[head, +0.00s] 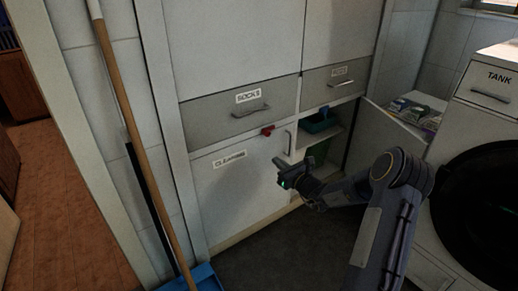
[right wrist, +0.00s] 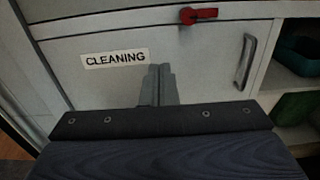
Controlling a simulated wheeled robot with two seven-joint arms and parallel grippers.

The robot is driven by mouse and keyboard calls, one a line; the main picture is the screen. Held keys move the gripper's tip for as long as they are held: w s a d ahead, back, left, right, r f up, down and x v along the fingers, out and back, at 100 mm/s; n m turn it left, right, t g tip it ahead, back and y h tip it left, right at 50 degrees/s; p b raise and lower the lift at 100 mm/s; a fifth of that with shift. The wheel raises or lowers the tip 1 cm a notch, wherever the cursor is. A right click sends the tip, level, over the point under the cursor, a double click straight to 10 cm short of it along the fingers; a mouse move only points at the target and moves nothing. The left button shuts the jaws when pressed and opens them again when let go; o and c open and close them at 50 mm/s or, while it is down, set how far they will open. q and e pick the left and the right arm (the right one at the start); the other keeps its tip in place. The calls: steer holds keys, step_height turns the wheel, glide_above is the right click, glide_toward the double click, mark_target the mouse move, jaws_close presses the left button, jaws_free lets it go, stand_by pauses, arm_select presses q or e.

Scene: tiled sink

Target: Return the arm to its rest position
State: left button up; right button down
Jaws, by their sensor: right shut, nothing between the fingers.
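My right gripper (head: 281,172) is in front of the cabinet, by the right part of the door labelled CLEANING (head: 229,187). Its fingers are shut together and empty; they also show in the right wrist view (right wrist: 161,84). The right arm comes in from the lower right and bends at the elbow. The cleaning door looks closed in both views. My left gripper is not in view.
A red latch (head: 267,130) sits at the cleaning door's top edge. An open cabinet door (head: 381,145) stands right of shelves with a teal container (head: 320,122). A washing machine (head: 485,190) is at right; a broom (head: 140,130) leans at left.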

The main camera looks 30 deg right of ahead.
steer(key=s+a+r+n+g+y, duration=0.2)
steer(key=s+a+r+n+y, duration=0.15)
steer(key=a+n, duration=0.3)
steer(key=s+a+r+n+g+y, duration=0.3)
steer(key=s+a+r+n, duration=0.15)
steer(key=a, duration=0.35)
steer(key=s+a+r+n+g+y, duration=0.2)
steer(key=s+a+r+n+y, duration=0.1)
steer(key=a+r+n, duration=0.3)
steer(key=s+a+n+g+h, duration=0.1)
steer(key=s+a+n+g, duration=0.3)
steer(key=s+a+n, duration=0.45)
steer(key=s+d+f+n+g+h, duration=0.1)
steer(key=s+d+f+n+h, duration=0.2)
steer(key=s, duration=0.6)
steer(key=s+d+f+n+h, duration=0.1)
steer(key=s+f+n+h, duration=0.3)
steer(key=s, duration=0.6)
step_height(320, 180, up, 34)
steer(key=p, duration=3.2)
steer(key=shift+w+f+n+y, duration=0.2)
steer(key=shift+w+n+y, duration=0.15)
steer(key=shift+n, duration=0.1)
